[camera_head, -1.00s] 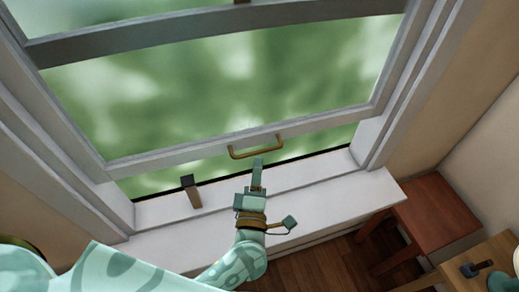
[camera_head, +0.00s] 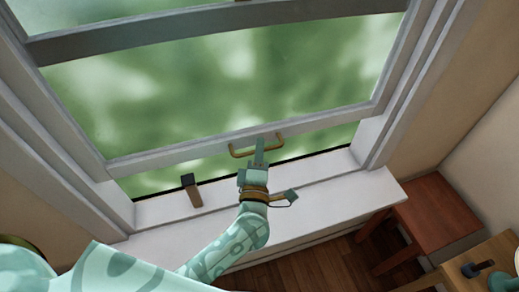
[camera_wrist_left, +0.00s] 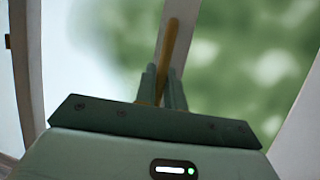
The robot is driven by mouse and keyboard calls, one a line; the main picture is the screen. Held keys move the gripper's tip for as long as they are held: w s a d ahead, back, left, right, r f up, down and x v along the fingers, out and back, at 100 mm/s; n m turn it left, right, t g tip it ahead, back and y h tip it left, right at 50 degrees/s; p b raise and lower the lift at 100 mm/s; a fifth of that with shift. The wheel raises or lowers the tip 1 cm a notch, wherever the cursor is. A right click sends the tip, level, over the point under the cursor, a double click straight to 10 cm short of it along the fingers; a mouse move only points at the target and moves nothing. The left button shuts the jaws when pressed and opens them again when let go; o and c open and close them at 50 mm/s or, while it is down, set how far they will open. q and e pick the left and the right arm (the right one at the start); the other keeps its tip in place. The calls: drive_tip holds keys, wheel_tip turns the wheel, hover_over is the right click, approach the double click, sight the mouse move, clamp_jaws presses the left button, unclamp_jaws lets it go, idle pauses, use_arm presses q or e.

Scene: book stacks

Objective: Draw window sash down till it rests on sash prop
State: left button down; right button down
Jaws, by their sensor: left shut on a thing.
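The window sash (camera_head: 185,152) is a grey-white frame with a green blurred view through its glass. Its bottom rail is raised, with a gap above the sill. A brass bar handle (camera_head: 238,153) is on the bottom rail. The sash prop (camera_head: 194,195), a short wooden post with a dark top, stands on the sill at the left, apart from the rail. My left gripper (camera_head: 259,147) is at the middle of the handle. In the left wrist view its fingers are shut around the brass handle (camera_wrist_left: 170,48). My right gripper is not in view.
The white sill (camera_head: 330,198) is clear to the right of the prop. A reddish-brown wooden stool or small table (camera_head: 436,215) stands at the right. A lighter wooden table (camera_head: 492,258) with a dark object (camera_head: 478,268) is at the bottom right.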

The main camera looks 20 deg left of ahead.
use_arm(q)
wheel_tip(320, 180, down, 12)
drive_tip(key=b, duration=0.7)
drive_tip(key=shift+s+r+b, duration=0.2)
drive_tip(key=shift+s+b, duration=0.05)
drive_tip(key=shift+b, duration=0.15)
drive_tip(key=c, duration=1.5)
unclamp_jaws()
drive_tip(key=shift+w+f, duration=0.1)
drive_tip(key=shift+w, duration=0.05)
